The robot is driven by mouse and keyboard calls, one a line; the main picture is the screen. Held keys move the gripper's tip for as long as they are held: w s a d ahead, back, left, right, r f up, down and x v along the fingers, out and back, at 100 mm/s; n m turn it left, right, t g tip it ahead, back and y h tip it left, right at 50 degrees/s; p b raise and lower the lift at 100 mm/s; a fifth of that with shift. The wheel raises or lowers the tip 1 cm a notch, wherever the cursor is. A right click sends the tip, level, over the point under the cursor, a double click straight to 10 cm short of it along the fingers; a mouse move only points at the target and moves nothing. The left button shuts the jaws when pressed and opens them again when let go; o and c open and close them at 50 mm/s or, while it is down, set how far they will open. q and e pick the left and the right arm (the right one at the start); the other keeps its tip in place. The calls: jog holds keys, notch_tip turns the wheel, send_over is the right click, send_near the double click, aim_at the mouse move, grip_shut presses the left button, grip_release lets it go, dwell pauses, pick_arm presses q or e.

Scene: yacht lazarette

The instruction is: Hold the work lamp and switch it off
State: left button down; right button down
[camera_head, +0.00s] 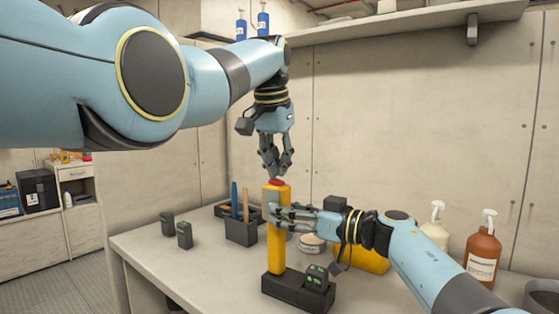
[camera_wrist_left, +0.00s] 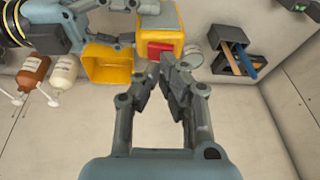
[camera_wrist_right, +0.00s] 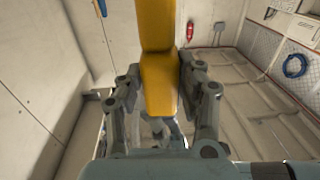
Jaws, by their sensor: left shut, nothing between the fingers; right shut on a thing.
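The work lamp (camera_head: 277,240) is a tall yellow post standing upright in a black base (camera_head: 285,290), with a red button (camera_head: 276,182) on top. My right gripper (camera_head: 277,215) is shut around the upper part of the post; the lamp (camera_wrist_right: 158,85) fills the gap between its fingers in the right wrist view. My left gripper (camera_head: 277,174) is shut and empty, fingers pointing down just over the red button. In the left wrist view its fingertips (camera_wrist_left: 174,60) are close beside the red button (camera_wrist_left: 160,49); I cannot tell if they touch it. No glow shows on the lamp.
A black holder (camera_head: 241,232) with tools stands behind left, with two small black blocks (camera_head: 184,236) nearer the bench edge. A yellow bin (camera_head: 368,261), a white tin (camera_head: 311,244), a white spray bottle (camera_head: 436,232) and a brown one (camera_head: 483,257) stand right. The front left bench is clear.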

pick_arm(q)
jog(key=shift+a, duration=0.1)
jog(key=shift+w+a+f+h, duration=0.15)
jog(key=shift+f+h, duration=0.1)
jog(key=shift+h, duration=0.05)
jog(key=shift+d, duration=0.2)
jog(key=shift+s+d+f, duration=0.1)
jog(key=shift+s+d, duration=0.4)
jog(key=shift+d, duration=0.15)
